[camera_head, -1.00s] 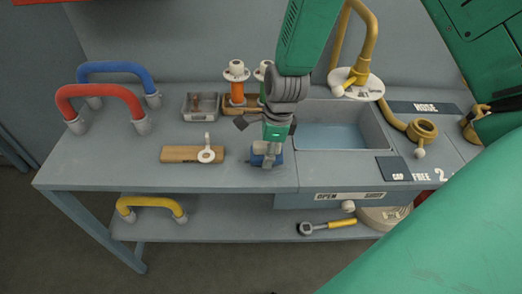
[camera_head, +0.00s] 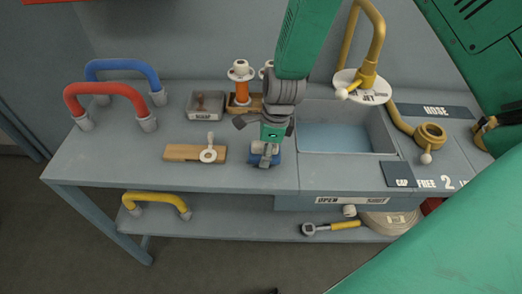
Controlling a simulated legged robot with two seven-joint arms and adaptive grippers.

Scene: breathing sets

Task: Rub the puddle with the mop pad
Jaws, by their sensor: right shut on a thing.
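My right gripper (camera_head: 266,151) points down at the bench, left of the sink. It is shut on the small blue mop pad (camera_head: 253,161), which is low at the bench top and mostly covered by the fingers. I cannot tell whether the pad presses on the surface. No puddle can be made out on the grey bench (camera_head: 120,160); anything under the pad or gripper is hidden. My left gripper is not in view.
A wooden block with a white lever (camera_head: 180,153) lies just left of the pad. The soap tray (camera_head: 206,115) and orange post (camera_head: 241,93) stand behind. The sink (camera_head: 345,138) and gold tap (camera_head: 376,45) are right. Red (camera_head: 105,90) and blue handles (camera_head: 125,66) stand far left.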

